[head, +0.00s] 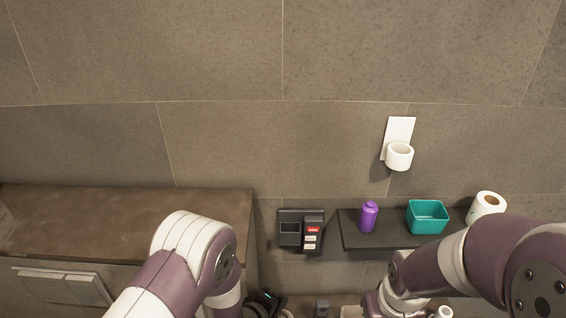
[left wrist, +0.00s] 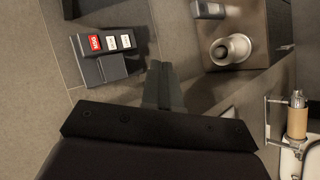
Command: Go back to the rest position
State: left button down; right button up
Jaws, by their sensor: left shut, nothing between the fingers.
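My left gripper (left wrist: 160,84) shows in the left wrist view, its two dark fingers together with nothing between them. It points toward the grey tiled wall, just right of a dark wall box with red and white labels. In the head view my left arm reaches in from the bottom left, in front of the brown counter; its fingers cannot be made out there. My right arm comes in from the right and bends down in front of the dark shelf. My right gripper is not visible.
The dark shelf (head: 352,235) carries a purple bottle (head: 369,217), a teal box (head: 428,217) and a paper roll (head: 487,205). A white wall holder (head: 399,154) hangs above. The labelled wall box (head: 312,236) is left of the shelf. The brown counter (head: 90,215) is at left.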

pick_arm(q)
jog(key=s+a+f+m+g+y+b, duration=0.1)
jog(key=s+a+f+m+g+y, duration=0.25)
jog(key=s+a+m+g, duration=0.3)
jog(key=s+a+r+m+y+b, duration=0.2)
jog(key=s+a+r+m+b, duration=0.2)
jog(key=a+r, duration=0.5)
jog(key=s+a+g+b, duration=0.1)
jog(key=b, duration=0.1)
jog(key=shift+s+r+b, duration=0.15)
jog(key=shift+s+b, duration=0.1)
jog(key=shift+b, duration=0.15)
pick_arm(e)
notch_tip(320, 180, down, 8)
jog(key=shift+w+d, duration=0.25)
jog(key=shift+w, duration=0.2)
pick_arm(q)
jog(key=shift+y, duration=0.25)
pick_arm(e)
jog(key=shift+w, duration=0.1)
pick_arm(q)
jog(key=shift+a, duration=0.1)
